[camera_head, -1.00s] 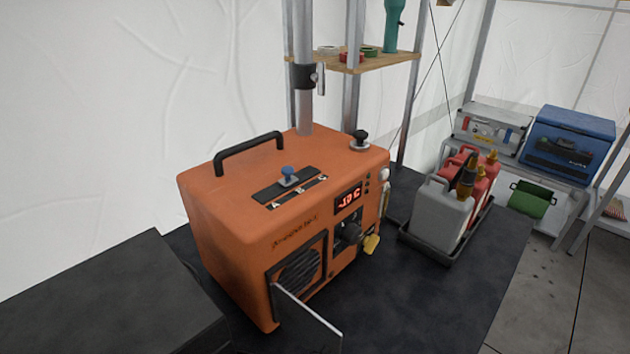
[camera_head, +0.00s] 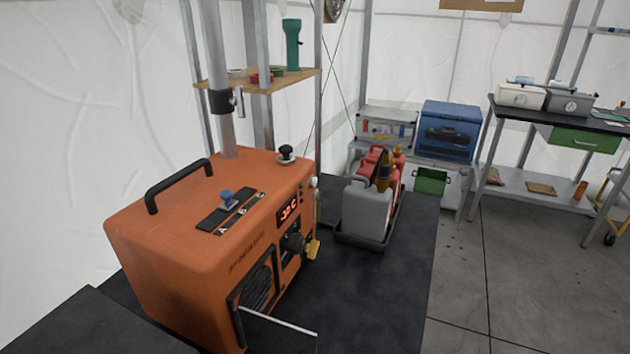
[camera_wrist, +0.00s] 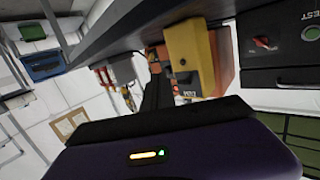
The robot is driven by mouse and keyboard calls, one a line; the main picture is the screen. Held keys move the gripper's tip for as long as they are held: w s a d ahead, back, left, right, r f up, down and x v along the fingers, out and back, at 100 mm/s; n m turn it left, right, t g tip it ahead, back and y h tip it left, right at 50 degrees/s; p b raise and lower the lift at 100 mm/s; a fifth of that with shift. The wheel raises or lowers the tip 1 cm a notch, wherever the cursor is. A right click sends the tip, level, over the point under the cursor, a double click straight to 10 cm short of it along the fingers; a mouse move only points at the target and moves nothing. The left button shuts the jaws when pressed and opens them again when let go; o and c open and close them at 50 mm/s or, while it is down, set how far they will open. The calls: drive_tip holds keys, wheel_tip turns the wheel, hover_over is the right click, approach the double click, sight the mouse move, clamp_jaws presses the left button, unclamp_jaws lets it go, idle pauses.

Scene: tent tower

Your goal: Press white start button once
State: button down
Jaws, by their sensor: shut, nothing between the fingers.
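An orange machine (camera_head: 200,220) with a black handle, a blue-knobbed slider and a red lit display (camera_head: 288,210) stands on the dark table in the head view. A small whitish part (camera_head: 314,182) sits at its right edge; I cannot tell whether it is the start button. My gripper (camera_wrist: 157,88) shows as a dark upright shape in the wrist view, shut and empty, apart from that button.
A yellow device (camera_wrist: 190,60) hangs close ahead in the wrist view. In the head view, an open flap (camera_head: 275,332) juts from the machine's front. A tray of canisters (camera_head: 368,215) stands to its right. Table between them is clear; a dark box (camera_head: 85,325) is lower left.

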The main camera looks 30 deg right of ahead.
sight(314, 182)
drive_tip(key=w+d+r+m+t+p, duration=0.1)
drive_tip(key=w+d+r, duration=0.4)
drive_tip(key=w, duration=0.6)
drive_tip(key=w+d+r+m+t+h+p, duration=0.1)
drive_tip(key=w+d+r+m, duration=0.3)
drive_tip(key=w+d, duration=0.3)
drive_tip(key=w+d+r+m+h+p, duration=0.1)
drive_tip(key=w+d+r, duration=0.5)
drive_tip(key=w, duration=0.9)
drive_tip(key=shift+d+m+t, duration=0.4)
drive_tip(key=shift+d+m, duration=0.2)
drive_tip(key=shift+m, duration=0.2)
drive_tip(key=shift+f, duration=0.1)
drive_tip(key=shift+p, duration=0.3)
drive_tip(key=w+a+p, duration=0.5)
drive_tip(key=w+p, duration=0.2)
drive_tip(key=p, duration=0.1)
drive_tip(key=shift+w, duration=0.1)
